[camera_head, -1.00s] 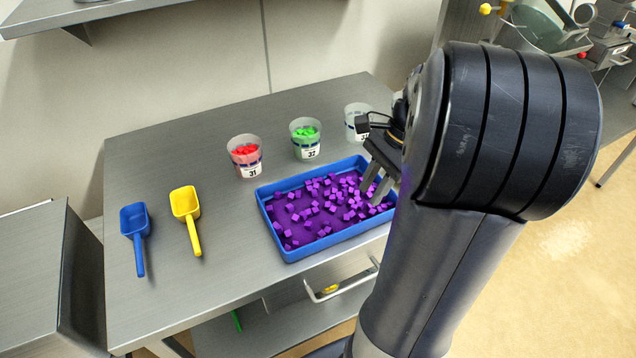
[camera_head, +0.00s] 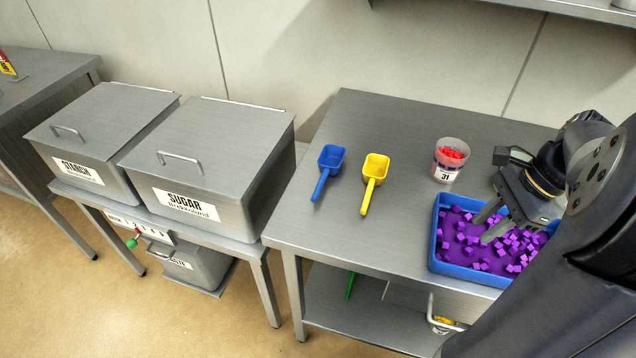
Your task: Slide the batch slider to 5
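A white scale strip (camera_head: 150,229) with small marks runs along the front edge of the stand under the sugar and starch bins. A slider with a green round knob (camera_head: 132,242) sits at it, left of the strip's middle. The numbers are too small to read surely, so I cannot tell the setting. My gripper (camera_head: 481,232) is far to the right, above the blue tray of purple cubes. Its two fingers are apart with nothing seen between them. Nothing hides the knob.
The sugar bin (camera_head: 212,165) and starch bin (camera_head: 98,138) stand above the strip, and a grey waste bin (camera_head: 190,265) below. The table (camera_head: 300,215) holds blue and yellow scoops, a cup (camera_head: 451,160) and the blue tray (camera_head: 436,245). Open floor (camera_head: 130,315) lies before the strip.

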